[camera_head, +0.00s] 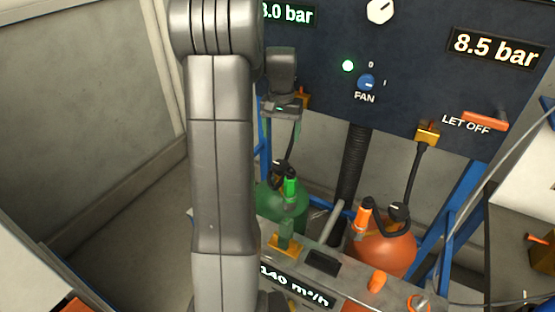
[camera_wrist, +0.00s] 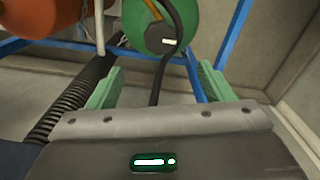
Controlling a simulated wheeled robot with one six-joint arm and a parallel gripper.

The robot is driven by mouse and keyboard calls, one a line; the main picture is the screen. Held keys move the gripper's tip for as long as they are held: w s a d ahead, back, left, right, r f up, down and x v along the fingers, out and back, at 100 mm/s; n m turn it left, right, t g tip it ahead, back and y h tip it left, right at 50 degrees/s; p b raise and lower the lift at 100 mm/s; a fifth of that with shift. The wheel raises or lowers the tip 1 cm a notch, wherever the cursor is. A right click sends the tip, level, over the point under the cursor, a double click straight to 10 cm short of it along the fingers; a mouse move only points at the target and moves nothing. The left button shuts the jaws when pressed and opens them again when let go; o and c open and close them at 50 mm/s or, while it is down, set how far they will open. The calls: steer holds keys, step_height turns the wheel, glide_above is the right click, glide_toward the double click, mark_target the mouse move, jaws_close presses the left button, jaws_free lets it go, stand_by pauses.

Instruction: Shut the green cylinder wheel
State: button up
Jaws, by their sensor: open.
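The green cylinder (camera_head: 284,207) stands low behind the console, with a green valve part (camera_head: 290,186) at its top that looks like its wheel. A black round fitting (camera_head: 278,172) sits beside it. My gripper (camera_head: 282,126) is open and empty above the cylinder, pointing down. In the wrist view its green fingers (camera_wrist: 160,72) are spread, with a black hose showing between them. The green cylinder (camera_wrist: 190,28) and a black labelled fitting (camera_wrist: 166,42) lie beyond the fingertips.
An orange cylinder (camera_head: 385,252) with an orange valve (camera_head: 363,215) stands to the right. A dark corrugated hose (camera_head: 352,170) runs between the cylinders. The dark panel (camera_head: 330,95) is close beside my gripper. Blue frame bars (camera_head: 452,215) and the console (camera_head: 335,268) border the space.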

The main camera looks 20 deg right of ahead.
mark_target(281, 164)
step_height(281, 164, down, 12)
steer(key=shift+r, duration=0.1)
stand_by(0.4)
steer(key=c, duration=1)
